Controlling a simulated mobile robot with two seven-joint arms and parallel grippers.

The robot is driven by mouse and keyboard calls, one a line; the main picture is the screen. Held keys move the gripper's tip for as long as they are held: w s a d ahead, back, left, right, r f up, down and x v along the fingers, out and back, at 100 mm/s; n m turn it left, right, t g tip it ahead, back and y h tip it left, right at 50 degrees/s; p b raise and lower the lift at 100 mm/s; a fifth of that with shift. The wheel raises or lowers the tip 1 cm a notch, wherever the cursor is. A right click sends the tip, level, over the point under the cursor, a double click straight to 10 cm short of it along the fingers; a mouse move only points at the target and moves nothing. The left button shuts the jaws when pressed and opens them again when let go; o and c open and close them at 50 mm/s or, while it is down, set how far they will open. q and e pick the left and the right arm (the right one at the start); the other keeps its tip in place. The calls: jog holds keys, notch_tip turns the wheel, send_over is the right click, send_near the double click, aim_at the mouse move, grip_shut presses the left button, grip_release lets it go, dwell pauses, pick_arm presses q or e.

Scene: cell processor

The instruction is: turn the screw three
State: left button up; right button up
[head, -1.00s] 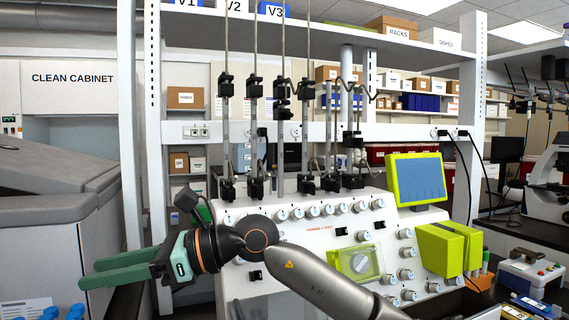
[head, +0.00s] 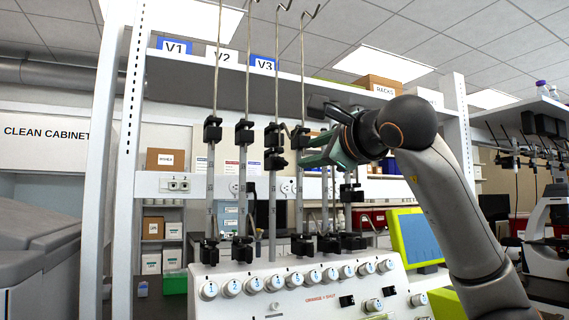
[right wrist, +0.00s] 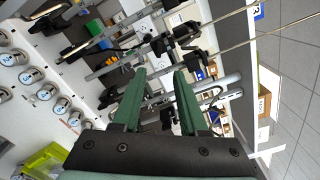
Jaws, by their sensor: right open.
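Upright metal rods with black clamps stand behind a white panel; which clamp or screw is number three, I cannot tell for sure. The third rod from the left carries a black clamp (head: 274,160) beneath the V3 sign (head: 263,64). A fourth rod has another clamp (head: 300,137). My right gripper (head: 306,150) reaches in from the right near these clamps, its fingertips pointing left. Its green fingers are apart and empty in the right wrist view (right wrist: 159,71), with black clamps (right wrist: 162,45) beyond the tips. I see no contact. My left gripper is not in view.
Numbered knobs (head: 254,285) line the white panel (head: 290,306) below the rods. A green-framed screen (head: 416,237) stands to the right. A shelf crosses behind the rods, with a cardboard box (head: 380,85) on top. The rods and hooks stand close together.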

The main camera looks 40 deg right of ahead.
aim_at(283, 161)
jog(key=p+x, duration=0.1)
jog(key=x, duration=1)
jog(key=shift+w+f+p, duration=0.1)
jog(key=shift+w+p, duration=0.1)
jog(key=shift+p, duration=0.15)
grip_shut()
